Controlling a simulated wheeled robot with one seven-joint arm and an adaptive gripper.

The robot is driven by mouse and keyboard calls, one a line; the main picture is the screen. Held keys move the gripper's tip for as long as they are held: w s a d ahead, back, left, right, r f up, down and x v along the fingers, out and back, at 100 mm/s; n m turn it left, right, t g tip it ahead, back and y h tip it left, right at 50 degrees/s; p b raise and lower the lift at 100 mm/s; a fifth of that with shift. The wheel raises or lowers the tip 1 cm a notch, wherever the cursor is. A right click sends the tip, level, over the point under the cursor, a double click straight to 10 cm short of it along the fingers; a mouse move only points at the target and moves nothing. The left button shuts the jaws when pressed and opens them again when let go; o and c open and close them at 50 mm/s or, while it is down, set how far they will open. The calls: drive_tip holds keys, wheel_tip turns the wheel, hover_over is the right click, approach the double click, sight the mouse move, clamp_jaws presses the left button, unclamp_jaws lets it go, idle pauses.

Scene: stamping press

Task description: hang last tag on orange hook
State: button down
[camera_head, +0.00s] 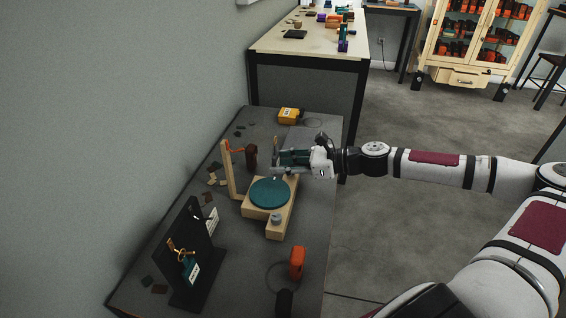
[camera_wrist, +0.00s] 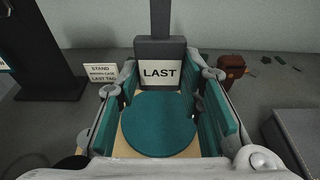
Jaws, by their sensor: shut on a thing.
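My gripper (camera_head: 279,158) is shut on a dark grey block bearing a white LAST label (camera_wrist: 160,73), held between its teal fingers in the wrist view. Its lower end is hidden. In the head view my gripper hovers near the far end of a teal disc (camera_head: 270,192) on a wooden base (camera_head: 277,229). A wooden upright (camera_head: 229,170) stands left of the disc. A small orange piece (camera_head: 237,149), perhaps a hook, is near its top. A black stand (camera_head: 190,285) at the near left carries brass-coloured hooks (camera_head: 181,252) and a hanging tag (camera_head: 191,268).
A brown case (camera_head: 251,156) stands behind the upright. A white sign card (camera_wrist: 102,73) is by the black stand. An orange object (camera_head: 297,262) stands at the near right, and a yellow one (camera_head: 289,115) at the far end. Small dark chips lie along the wall side.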

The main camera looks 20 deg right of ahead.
drive_tip(key=shift+r+p, duration=0.15)
drive_tip(key=shift+p, duration=0.2)
drive_tip(key=shift+w+a+f+b, duration=0.2)
drive_tip(key=shift+w+a+f, duration=0.6)
drive_tip(key=shift+a+f, duration=0.35)
drive_tip(key=shift+w+a+f+b, duration=0.2)
drive_tip(key=shift+w+a+f, duration=0.6)
drive_tip(key=shift+a+f, duration=0.25)
drive_tip(key=shift+r+p, duration=0.15)
drive_tip(key=shift+p, duration=0.65)
drive_tip(key=shift+w+a, duration=0.4)
drive_tip(key=shift+a, duration=0.25)
drive_tip(key=shift+w+a, duration=0.15)
drive_tip(key=shift+a, duration=0.1)
drive_tip(key=shift+w+a, duration=0.15)
drive_tip(key=shift+a, duration=0.05)
drive_tip(key=shift+w+a+f, duration=0.4)
drive_tip(key=shift+a, duration=0.15)
drive_tip(key=shift+w+a+f, duration=0.15)
drive_tip(key=shift+a, duration=0.05)
drive_tip(key=shift+w+a+f, duration=0.15)
drive_tip(key=shift+w+a, duration=0.05)
drive_tip(key=shift+a, duration=0.05)
idle(0.5)
